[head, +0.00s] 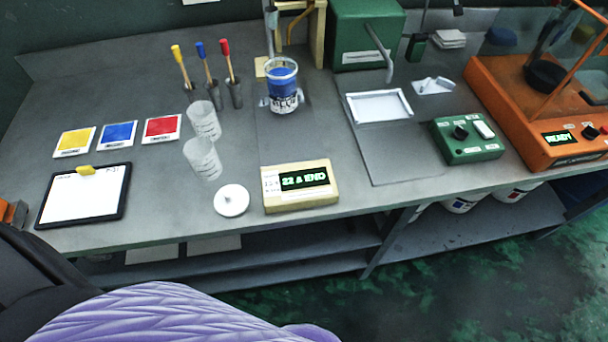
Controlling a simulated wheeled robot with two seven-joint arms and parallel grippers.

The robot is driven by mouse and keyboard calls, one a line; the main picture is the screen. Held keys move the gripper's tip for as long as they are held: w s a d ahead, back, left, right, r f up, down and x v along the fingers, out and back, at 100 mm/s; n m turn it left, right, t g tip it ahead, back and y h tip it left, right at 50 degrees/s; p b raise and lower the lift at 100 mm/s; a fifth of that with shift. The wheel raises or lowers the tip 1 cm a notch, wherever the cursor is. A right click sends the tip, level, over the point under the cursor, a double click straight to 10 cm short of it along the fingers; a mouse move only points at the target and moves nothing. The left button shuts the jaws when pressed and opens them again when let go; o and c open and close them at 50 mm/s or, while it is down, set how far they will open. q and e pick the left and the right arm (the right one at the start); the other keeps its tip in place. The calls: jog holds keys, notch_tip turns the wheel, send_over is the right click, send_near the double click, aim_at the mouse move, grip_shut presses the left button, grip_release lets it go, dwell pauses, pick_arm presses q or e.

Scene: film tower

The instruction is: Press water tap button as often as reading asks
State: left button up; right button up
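A tan box with a green-lit display (304,179) stands at the front middle of the bench; its text looks like "22" and further characters I cannot read surely. A green box (366,34) with a grey bent spout (388,62) stands at the back, over a white tray (379,106). A green control box (466,138) has a black knob (461,133) and a white rectangular part (484,130). I cannot tell which part is the water tap button. Neither of my grippers is in view.
An orange machine (520,105) with a display reading "READY" stands at right. Two clear cups (203,158), a white round lid (231,200), a clipboard (84,195), colour cards (119,134) and brushes in holders (207,75) occupy the left. Buckets (460,205) stand below.

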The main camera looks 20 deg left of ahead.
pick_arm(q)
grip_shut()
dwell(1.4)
